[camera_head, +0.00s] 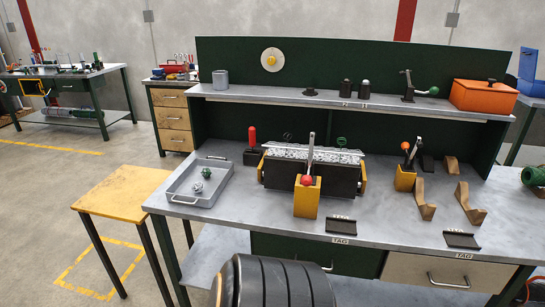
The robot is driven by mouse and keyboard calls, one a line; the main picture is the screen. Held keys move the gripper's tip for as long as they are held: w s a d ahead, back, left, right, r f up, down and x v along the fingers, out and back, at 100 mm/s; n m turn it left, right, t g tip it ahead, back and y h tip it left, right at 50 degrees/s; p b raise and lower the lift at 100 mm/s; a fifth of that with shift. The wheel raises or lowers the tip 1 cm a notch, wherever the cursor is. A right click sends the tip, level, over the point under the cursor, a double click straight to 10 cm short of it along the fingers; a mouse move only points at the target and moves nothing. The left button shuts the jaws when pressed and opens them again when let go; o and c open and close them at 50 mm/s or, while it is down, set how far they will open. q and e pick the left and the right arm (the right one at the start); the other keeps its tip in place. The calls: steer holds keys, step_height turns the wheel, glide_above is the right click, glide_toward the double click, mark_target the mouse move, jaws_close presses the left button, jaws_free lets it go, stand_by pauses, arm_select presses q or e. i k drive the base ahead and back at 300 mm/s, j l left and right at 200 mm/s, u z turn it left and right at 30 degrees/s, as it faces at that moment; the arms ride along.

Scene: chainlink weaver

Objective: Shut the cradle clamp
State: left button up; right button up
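A dark cradle (280,175) with yellow end pieces stands in the middle of the workbench. A strip of silvery wire mesh (315,153) lies along its top. An upright grey lever (311,148) rises at its middle. A yellow block (307,200) with a red ball (306,180) is in front of it. An upright red handle (252,137) on a black base (251,157) is at its left, and a green knob (341,142) shows behind it. I cannot tell which of these handles works the clamp, or its state. Neither gripper is in view.
A grey tray (183,197) holding small items is on the workbench's left. A yellow tool holder (405,179), wooden brackets (463,195) and black plates (462,240) are to the right. An orange box (485,95) is on the shelf. The yellow-topped side table (122,190) is bare.

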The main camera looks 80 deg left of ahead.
mark_target(307, 181)
steer(key=u, duration=2.4)
